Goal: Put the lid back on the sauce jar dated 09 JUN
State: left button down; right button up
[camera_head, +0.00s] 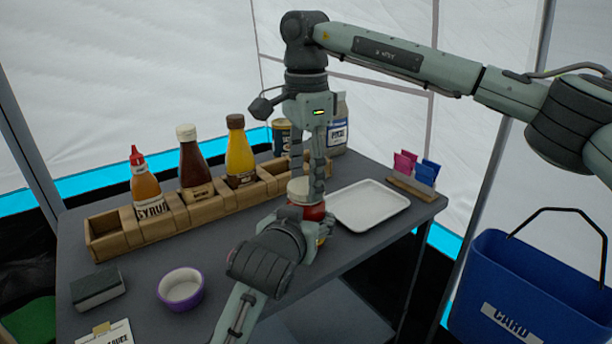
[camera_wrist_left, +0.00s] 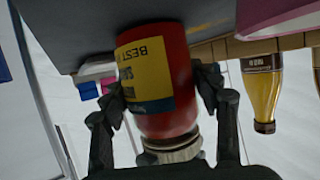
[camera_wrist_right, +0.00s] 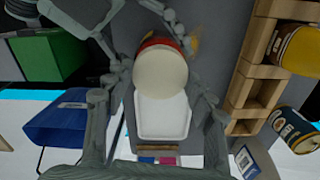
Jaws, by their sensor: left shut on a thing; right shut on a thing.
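The red sauce jar (camera_head: 315,213) stands over the table's middle, largely hidden by my arms. In the left wrist view the jar (camera_wrist_left: 180,75) shows a yellow and blue label reading "BEST B…"; I cannot read its date. My left gripper (camera_head: 308,232) is shut around the jar's side. My right gripper (camera_head: 306,188) comes from above and is shut on the cream lid (camera_wrist_right: 160,78). The lid is at the jar's mouth; it also shows at the jar's neck end in the left wrist view (camera_wrist_left: 178,153). I cannot tell whether it is seated.
A white tray (camera_head: 370,206) lies just right of the jar. A wooden rack (camera_head: 105,238) with sauce bottles (camera_head: 195,165) runs behind. A purple bowl (camera_head: 180,288) and sponge (camera_head: 98,289) are front left.

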jog(key=m, duration=0.7)
jog(key=shift+m, duration=0.4)
jog(key=m, duration=0.4)
jog(key=shift+m, duration=0.4)
jog(key=m, duration=0.3)
jog(key=o, duration=1.4)
notch_tip(320, 180, up, 12)
